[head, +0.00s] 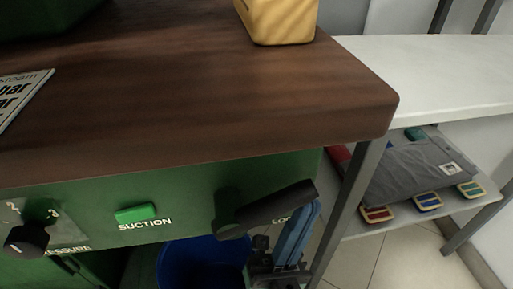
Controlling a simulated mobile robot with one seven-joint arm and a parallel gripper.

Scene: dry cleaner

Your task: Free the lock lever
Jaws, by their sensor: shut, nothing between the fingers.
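The lock lever (268,208) is a black handle on the green front panel, at the lower middle right of the head view. It slants up to the right from its rounded pivot end, partly covering the "LOCK" label. My gripper (309,210) comes up from below, with blue-grey fingers and a black body. Its fingers are shut and empty, with the tips close below the lever's free end. I cannot tell whether they touch it.
The brown worktop (200,110) overhangs the panel. A green suction button (135,213) and a black pressure knob (27,240) are to the left. A blue bin (200,262) stands below. A grey table leg (349,205) and a shelf with folded grey cloth (415,173) are right.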

